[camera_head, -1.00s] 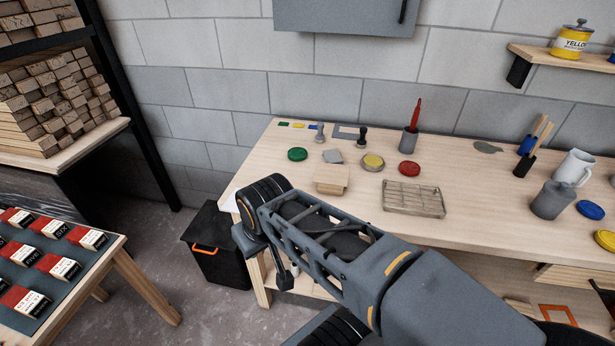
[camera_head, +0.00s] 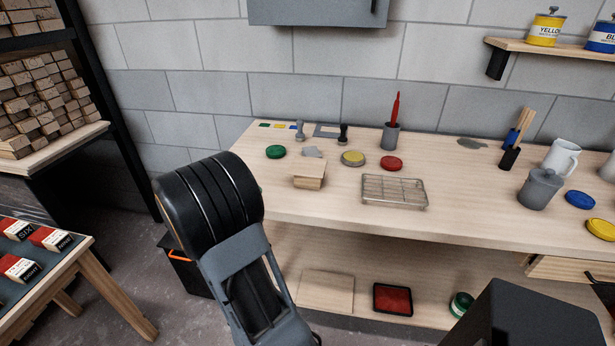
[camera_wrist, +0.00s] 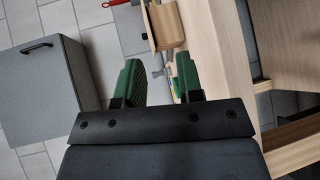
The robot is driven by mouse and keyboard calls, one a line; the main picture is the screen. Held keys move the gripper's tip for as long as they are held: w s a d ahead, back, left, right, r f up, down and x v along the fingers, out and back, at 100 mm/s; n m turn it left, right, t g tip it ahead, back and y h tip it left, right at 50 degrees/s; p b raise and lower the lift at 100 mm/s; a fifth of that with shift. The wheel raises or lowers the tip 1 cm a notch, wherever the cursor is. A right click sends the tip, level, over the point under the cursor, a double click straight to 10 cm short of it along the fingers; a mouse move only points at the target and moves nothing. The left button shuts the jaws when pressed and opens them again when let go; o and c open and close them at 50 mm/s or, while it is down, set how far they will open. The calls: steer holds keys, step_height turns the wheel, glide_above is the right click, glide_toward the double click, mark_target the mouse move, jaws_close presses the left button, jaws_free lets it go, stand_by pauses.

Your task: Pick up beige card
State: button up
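A flat beige piece that looks like the card (camera_head: 310,168) lies on top of a small wooden block (camera_head: 308,183) near the left end of the workbench. The gripper itself is not visible in the head view, where my dark arm covers the area left of the bench.
On the workbench (camera_head: 450,214) are a green lid (camera_head: 276,152), a red lid (camera_head: 391,163), a wire rack (camera_head: 394,191) and a grey cup with a red tool (camera_head: 391,135). The shelf below holds a beige board (camera_head: 327,291) and a red tray (camera_head: 393,299).

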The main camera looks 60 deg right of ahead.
steer(key=d+f+g+h, duration=0.1)
steer(key=d+h, duration=0.1)
steer(key=d, duration=0.2)
glide_toward(308, 166)
steer(key=shift+s+a+f+m, duration=0.15)
steer(key=shift+s+a, duration=0.35)
steer(key=shift+a, duration=0.1)
steer(key=shift+s+a+f+m, duration=0.1)
steer(key=shift+s+a+m, duration=0.05)
steer(key=shift+s+a, duration=0.45)
steer(key=shift+p+x, duration=0.75)
steer(key=shift+x, duration=2.35)
steer(key=shift+w+r, duration=0.1)
steer(key=shift+c, duration=0.5)
jaws_close()
